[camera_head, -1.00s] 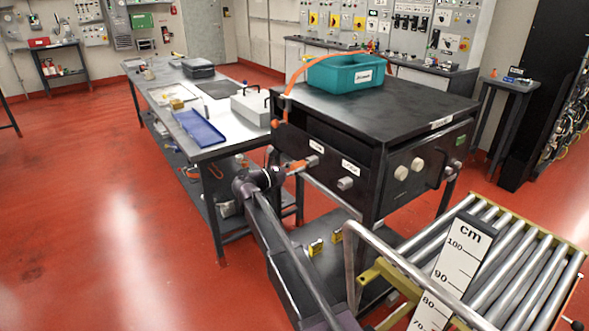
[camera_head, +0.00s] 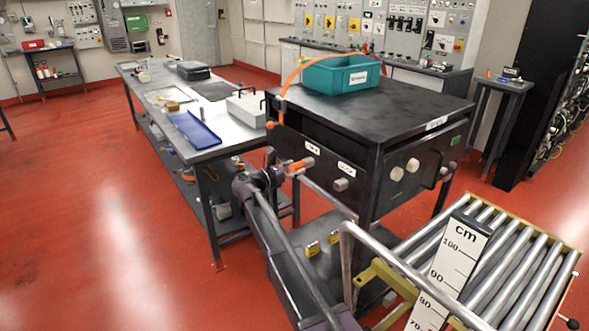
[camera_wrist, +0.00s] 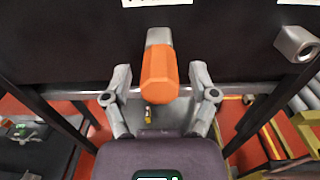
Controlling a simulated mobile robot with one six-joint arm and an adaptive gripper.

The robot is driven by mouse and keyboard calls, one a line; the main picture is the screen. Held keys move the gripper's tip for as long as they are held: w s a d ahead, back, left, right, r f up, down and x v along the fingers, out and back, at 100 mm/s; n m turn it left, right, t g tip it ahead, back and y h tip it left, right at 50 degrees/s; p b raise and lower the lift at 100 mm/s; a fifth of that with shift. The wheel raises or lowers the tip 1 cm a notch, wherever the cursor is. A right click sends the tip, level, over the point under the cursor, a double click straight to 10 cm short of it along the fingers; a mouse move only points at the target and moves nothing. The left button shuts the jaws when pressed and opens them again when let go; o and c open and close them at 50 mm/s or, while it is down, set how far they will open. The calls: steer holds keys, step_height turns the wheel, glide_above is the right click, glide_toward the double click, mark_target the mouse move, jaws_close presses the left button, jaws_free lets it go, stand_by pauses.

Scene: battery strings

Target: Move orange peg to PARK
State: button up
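The orange peg (camera_head: 299,165) sticks out of the dark front of the cabinet (camera_head: 325,207), under the left of two white labels. In the wrist view the peg (camera_wrist: 159,76) is in the middle, with its grey mount (camera_wrist: 159,37) behind it. My gripper (camera_wrist: 160,78) is open, one finger on each side of the peg, with a visible gap on both sides. A bare grey socket (camera_head: 341,184) sits under the right label; it also shows in the wrist view (camera_wrist: 297,43). The label texts are too small to read surely.
A teal bin (camera_head: 343,75) stands on the cabinet top, with an orange cable (camera_head: 296,75) arching beside it. A roller conveyor (camera_head: 520,255) and a cm scale (camera_head: 451,255) are at the front right. A workbench (camera_head: 215,140) stands to the left.

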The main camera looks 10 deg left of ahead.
stand_by(0.4)
steer(key=v, duration=1.2)
stand_by(0.6)
steer(key=shift+s, duration=0.1)
